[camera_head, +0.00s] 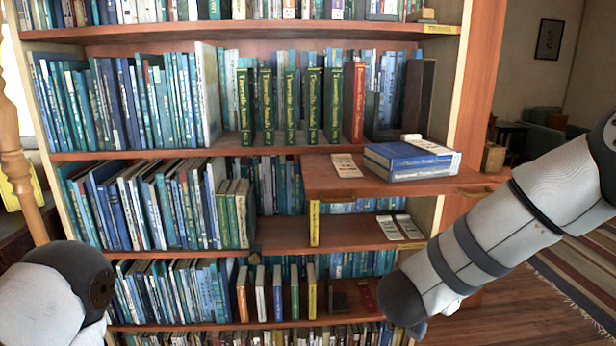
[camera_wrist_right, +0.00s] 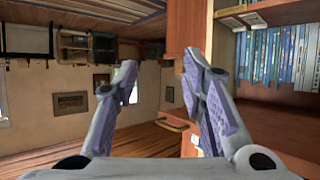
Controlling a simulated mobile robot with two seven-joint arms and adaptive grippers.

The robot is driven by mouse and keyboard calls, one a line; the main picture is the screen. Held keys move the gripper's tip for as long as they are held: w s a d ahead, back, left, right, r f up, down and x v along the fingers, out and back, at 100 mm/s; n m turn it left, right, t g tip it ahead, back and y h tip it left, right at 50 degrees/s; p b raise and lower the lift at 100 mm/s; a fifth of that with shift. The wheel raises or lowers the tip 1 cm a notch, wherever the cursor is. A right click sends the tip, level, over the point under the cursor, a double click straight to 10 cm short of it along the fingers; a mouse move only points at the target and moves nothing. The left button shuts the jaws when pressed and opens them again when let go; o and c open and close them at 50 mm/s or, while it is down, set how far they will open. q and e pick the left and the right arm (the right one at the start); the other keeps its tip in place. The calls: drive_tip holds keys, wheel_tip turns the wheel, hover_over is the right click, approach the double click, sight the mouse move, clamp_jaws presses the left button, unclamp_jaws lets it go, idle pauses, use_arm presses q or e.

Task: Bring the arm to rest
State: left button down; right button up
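My right arm (camera_head: 500,230) comes in from the right and reaches down in front of the lower right of the bookcase (camera_head: 465,90). Its gripper does not show in the head view. In the right wrist view my right gripper (camera_wrist_right: 163,68) has its two fingers spread apart with nothing between them. The edge of the bookcase is behind and right of the fingers; I cannot tell any contact. My left arm (camera_head: 50,295) shows only as a rounded link at the lower left. The left gripper is out of view.
A wooden board (camera_head: 330,178) juts out from the bookcase, with blue books (camera_head: 412,163) lying on it. Several green books (camera_head: 290,105) and a red book (camera_head: 355,103) stand upright on the shelf above. Open floor (camera_head: 510,310) and a striped rug (camera_head: 580,265) are at the right.

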drive_tip(key=s+a+f+n+g+y, duration=0.1)
drive_tip(key=s+a+f+n+y, duration=0.15)
drive_tip(key=s+f, duration=0.6)
drive_tip(key=s+a+f+n+g+y, duration=0.1)
drive_tip(key=s+f+n+y, duration=0.3)
drive_tip(key=f, duration=0.7)
drive_tip(key=s+f+n+g+y, duration=0.1)
drive_tip(key=s+f+g, duration=0.2)
drive_tip(key=s, duration=1.2)
drive_tip(key=s+f+n+g+y, duration=0.1)
drive_tip(key=s+f+g, duration=0.2)
drive_tip(key=s, duration=1.1)
drive_tip(key=shift+s+g, duration=0.35)
drive_tip(key=shift+g, duration=0.85)
